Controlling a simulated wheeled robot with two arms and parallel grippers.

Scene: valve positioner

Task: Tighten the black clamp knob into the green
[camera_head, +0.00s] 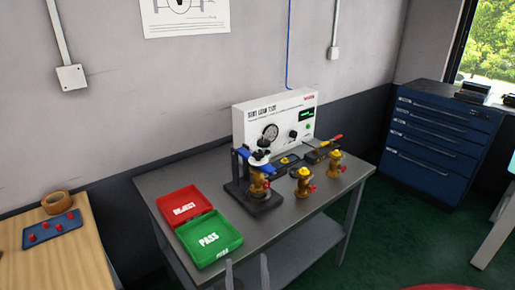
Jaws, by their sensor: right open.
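The black clamp knob (263,143) sits at the top of the blue clamp fixture (242,154), above a pale part. Under it a brass valve (258,182) stands upright on a dark base (262,204). Behind is the white leak-test panel (249,120) with a round gauge (271,131) and a small green display (307,114). Where a green zone lies on the knob or gauge is too small to tell. My right gripper (246,266) shows as two grey fingers at the bottom edge, open and empty, well in front of the fixture. My left gripper is out of view.
A red REJECT tray (201,198) and a green PASS tray (232,231) lie left on the grey table (158,182). Two more brass valves (303,187) (336,168) stand right of the fixture. A wooden table (70,268) is at left.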

